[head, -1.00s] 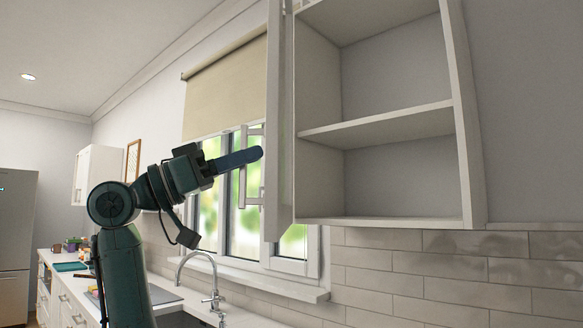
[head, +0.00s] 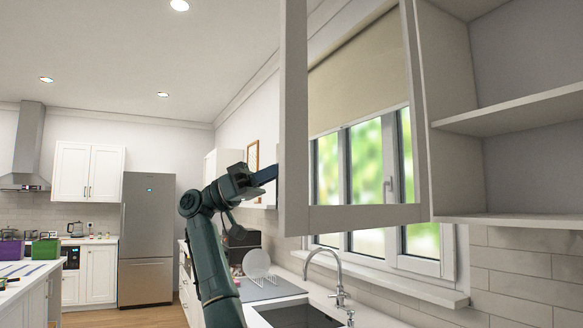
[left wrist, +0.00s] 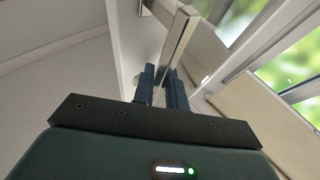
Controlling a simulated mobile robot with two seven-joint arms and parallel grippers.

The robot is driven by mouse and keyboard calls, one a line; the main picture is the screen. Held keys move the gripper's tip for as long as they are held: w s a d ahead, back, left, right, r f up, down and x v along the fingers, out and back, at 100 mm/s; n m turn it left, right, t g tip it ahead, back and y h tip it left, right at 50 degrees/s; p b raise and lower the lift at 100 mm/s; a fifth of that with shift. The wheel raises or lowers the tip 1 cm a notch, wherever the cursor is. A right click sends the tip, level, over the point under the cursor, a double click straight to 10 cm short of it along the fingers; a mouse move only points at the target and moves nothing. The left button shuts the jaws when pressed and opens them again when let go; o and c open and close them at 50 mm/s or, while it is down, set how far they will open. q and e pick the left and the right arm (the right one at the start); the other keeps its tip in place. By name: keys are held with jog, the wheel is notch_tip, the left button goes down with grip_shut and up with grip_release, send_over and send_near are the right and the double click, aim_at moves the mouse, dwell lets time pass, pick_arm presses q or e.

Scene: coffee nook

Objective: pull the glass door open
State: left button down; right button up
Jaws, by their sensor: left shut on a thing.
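The glass door (head: 350,218) of the wall cabinet (head: 510,112) stands swung wide open to the left in the head view. The window shows through its pane. My left gripper (head: 268,176) is at the door's free left edge, its fingertips partly hidden behind the frame. In the left wrist view, my left gripper (left wrist: 163,90) is shut on the metal bar handle (left wrist: 181,42), which runs between its two fingers. The handle is hidden behind the door frame in the head view. My right gripper is out of view.
Below the door are a sink (head: 305,315), a tall faucet (head: 338,275) and a dish rack with a white plate (head: 257,262). A window (head: 368,165) with a blind is behind the door. The fridge (head: 147,238) stands far back. The cabinet shelves look empty.

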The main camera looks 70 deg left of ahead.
pick_arm(q)
jog(key=shift+a, duration=0.1)
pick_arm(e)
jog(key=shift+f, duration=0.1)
pick_arm(q)
jog(key=c, duration=1.5)
grip_release()
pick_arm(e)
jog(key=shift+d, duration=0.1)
pick_arm(q)
jog(key=v, duration=1.3)
jog(key=shift+b, duration=0.45)
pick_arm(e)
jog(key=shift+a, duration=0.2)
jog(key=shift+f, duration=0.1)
